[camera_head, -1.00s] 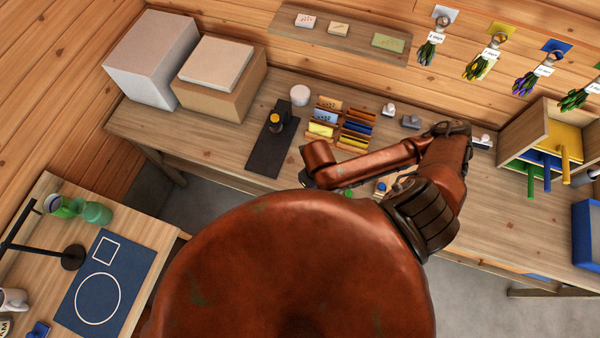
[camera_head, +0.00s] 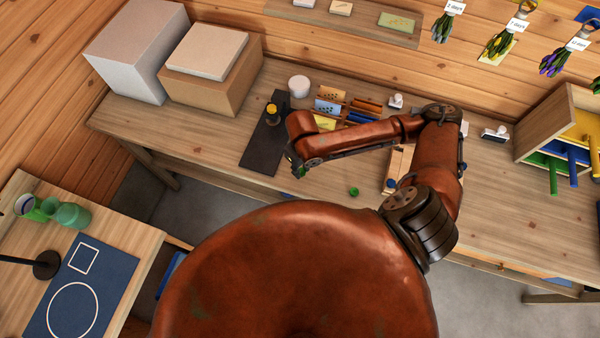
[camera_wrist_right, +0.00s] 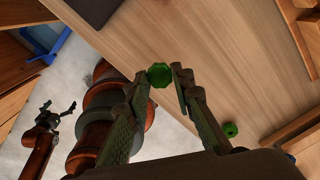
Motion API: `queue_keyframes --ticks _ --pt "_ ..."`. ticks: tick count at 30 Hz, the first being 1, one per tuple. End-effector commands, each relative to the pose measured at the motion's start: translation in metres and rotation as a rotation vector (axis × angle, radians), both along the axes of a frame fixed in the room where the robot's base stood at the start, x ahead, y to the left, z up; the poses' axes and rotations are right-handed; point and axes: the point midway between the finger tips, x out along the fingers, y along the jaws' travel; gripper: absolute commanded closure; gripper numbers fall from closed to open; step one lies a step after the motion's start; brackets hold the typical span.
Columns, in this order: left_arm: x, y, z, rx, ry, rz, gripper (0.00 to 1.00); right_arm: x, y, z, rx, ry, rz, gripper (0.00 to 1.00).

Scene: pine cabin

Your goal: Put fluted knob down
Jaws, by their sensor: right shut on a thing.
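My right gripper (camera_head: 299,171) is near the bench's front edge in the head view, just right of the black mat (camera_head: 262,150). In the right wrist view (camera_wrist_right: 166,76) it is shut on a green fluted knob (camera_wrist_right: 159,75), held at its fingertips. In the head view only a bit of green shows at the gripper. Whether the knob touches the bench I cannot tell. A second small green piece (camera_head: 353,191) lies on the bench to the right; it also shows in the right wrist view (camera_wrist_right: 230,130). My left gripper (camera_wrist_right: 58,108) shows small in the right wrist view, fingers apart and empty.
A dark bottle with a yellow top (camera_head: 272,114) stands on the mat. Behind are a white round jar (camera_head: 299,86) and a rack of coloured cards (camera_head: 328,106). A wooden tray (camera_head: 396,165) is partly behind my arm. Bare bench (camera_head: 205,130) lies left of the mat.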

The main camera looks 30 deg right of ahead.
Motion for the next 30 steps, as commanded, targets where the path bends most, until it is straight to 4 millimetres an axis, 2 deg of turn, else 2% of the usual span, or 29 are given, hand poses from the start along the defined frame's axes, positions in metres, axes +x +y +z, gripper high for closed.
queue_keyframes --ticks 5,12,23,24,30 --pt "0.0 0.0 0.0 0.0 0.0 0.0 0.0 0.007 0.0 -0.009 0.0 0.001 0.0 1.0" --pt "-0.001 0.0 0.0 0.0 0.001 0.0 0.0 0.007 -0.001 -0.04 0.0 0.002 0.0 1.0" --pt "-0.001 0.0 0.0 0.0 0.0 0.0 0.0 0.007 -0.001 -0.044 -0.001 0.001 0.002 1.0" --pt "0.0 0.0 0.0 0.0 0.0 0.0 0.0 0.007 -0.001 -0.043 -0.001 0.001 0.002 0.76" --pt "0.0 0.0 0.0 0.0 0.0 0.0 0.0 0.007 -0.001 -0.043 -0.001 0.001 0.001 0.62"
